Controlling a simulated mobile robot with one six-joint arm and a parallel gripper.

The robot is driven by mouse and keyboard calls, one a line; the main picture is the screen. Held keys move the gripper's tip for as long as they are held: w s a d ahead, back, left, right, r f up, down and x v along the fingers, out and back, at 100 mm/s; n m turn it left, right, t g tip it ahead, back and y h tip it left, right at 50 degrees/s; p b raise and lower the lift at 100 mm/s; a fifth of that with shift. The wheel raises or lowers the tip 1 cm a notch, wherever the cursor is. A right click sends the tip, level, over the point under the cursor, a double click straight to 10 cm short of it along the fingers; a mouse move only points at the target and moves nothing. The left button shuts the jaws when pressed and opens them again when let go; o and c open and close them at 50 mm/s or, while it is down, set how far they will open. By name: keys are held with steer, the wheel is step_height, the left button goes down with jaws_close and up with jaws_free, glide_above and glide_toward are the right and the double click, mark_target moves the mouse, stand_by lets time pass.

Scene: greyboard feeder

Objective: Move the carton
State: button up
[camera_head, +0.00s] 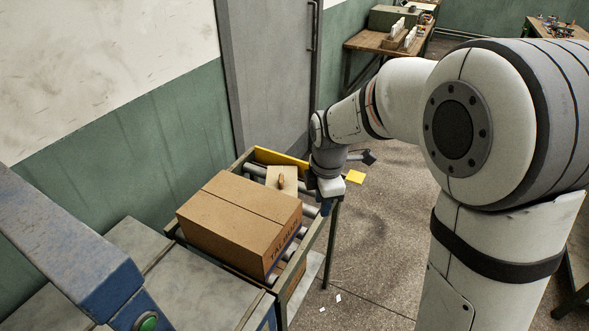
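A brown closed carton (240,222) with dark lettering on its front right side sits on a roller feeder (322,238). My gripper (325,207) hangs at the end of my arm, pointing down over the feeder's right rail, to the right of and a little behind the carton. It looks apart from the carton. The fingers are small and partly hidden, so I cannot tell whether they are open or shut.
Metal plates (195,278) and a blue frame with a green button (148,322) are nearer.

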mark_target(288, 220)
steer(key=w+a+f+n+p, duration=0.1)
steer(key=a+n, duration=0.2)
steer(key=w+a+f+n, duration=0.2)
steer(key=a+n, duration=0.1)
steer(key=w+a+f+n+p, duration=0.1)
steer(key=a+f+n, duration=0.1)
steer(key=n, duration=0.1)
steer(key=shift+w+a+n+g+p, duration=0.25)
steer(key=shift+a+n+g+p, duration=0.05)
steer(key=shift+a+n+g, duration=0.1)
